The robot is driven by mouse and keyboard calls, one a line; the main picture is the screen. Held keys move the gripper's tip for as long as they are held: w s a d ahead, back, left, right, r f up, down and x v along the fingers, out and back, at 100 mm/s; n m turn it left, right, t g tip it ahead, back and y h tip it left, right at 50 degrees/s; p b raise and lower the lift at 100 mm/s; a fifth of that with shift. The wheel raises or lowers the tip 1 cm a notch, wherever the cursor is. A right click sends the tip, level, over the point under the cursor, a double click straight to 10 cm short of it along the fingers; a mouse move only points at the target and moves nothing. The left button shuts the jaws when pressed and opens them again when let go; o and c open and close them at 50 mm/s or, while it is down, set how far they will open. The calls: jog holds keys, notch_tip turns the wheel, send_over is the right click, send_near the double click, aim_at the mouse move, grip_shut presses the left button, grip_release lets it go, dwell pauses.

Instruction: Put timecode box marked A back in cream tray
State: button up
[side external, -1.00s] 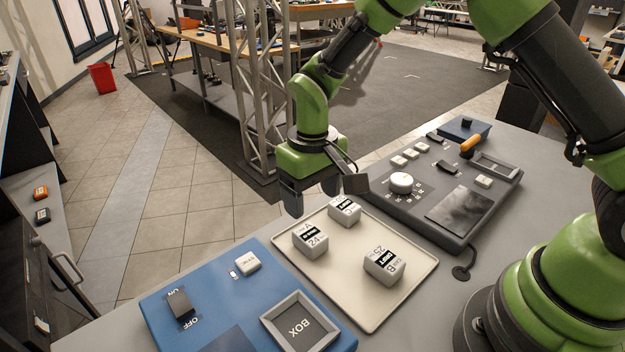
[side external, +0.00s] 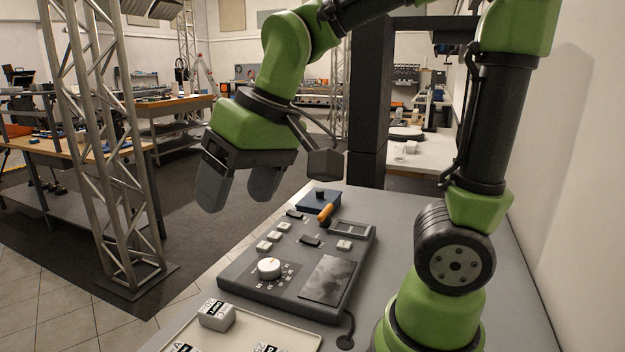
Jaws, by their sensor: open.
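The cream tray (side external: 285,332) is at the bottom edge of the side external view, mostly cut off. One pale timecode box (side external: 217,316) with a black label sits at its back left part. The tops of two more boxes, one at the left (side external: 184,347) and one at the right (side external: 265,348), just show at the frame edge. I cannot read which box is marked A. My gripper (side external: 238,190) is open, with nothing seen between its fingers. It hangs tilted, well above the tray and boxes in the picture.
A grey console (side external: 235,277) with a white dial (side external: 269,268) lies behind the tray. An orange-handled item (side external: 325,213) and a small blue box (side external: 318,199) are at its far end. A metal truss (side external: 110,150) stands at the left.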

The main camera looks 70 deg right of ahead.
jog(key=s+d+r+m+t, duration=0.1)
jog(key=s+t, duration=0.1)
jog(key=s, duration=0.6)
jog(key=shift+s+r+t, duration=0.3)
jog(key=shift+s+t, duration=0.1)
dwell(0.5)
